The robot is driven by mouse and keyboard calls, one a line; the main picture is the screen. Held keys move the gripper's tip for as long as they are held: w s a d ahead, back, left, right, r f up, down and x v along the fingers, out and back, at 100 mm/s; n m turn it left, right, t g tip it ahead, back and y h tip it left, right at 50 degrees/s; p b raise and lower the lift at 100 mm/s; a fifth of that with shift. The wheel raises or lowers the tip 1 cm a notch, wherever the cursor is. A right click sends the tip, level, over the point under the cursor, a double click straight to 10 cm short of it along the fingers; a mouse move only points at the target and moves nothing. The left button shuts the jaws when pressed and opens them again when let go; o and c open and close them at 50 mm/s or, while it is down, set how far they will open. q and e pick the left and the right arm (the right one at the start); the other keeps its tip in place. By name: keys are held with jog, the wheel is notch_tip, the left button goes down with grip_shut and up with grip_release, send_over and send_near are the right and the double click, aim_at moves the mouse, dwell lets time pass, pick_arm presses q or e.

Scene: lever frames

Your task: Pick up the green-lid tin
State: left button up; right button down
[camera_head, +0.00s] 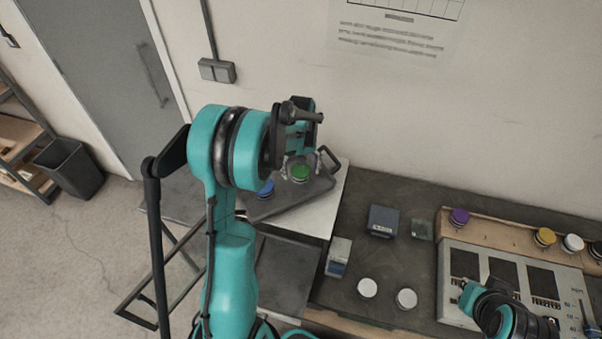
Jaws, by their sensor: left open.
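The green-lid tin (300,173) stands on a dark tray (262,209) at the back of the left-hand table. My left gripper (301,160) is over the tin, pointing down. Its fingers are open, one to each side of the lid. I cannot tell whether they touch it. The tin's body is mostly hidden. A blue-lid tin (266,188) stands on the same tray, to the left and in front, partly behind my left arm. My right arm reaches in at the lower right, but its gripper does not show.
The tray's handle (330,158) rises just right of the green-lid tin. The wall (270,60) is close behind. On the dark bench to the right are a dark blue box (382,221), two white-lid tins (367,288) and a grey panel (455,262).

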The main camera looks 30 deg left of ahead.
pick_arm(q)
jog(key=shift+f, duration=0.2)
jog(key=shift+s, duration=0.15)
jog(key=c, duration=1.3)
jog(key=shift+c, duration=0.2)
jog(key=shift+r, duration=0.2)
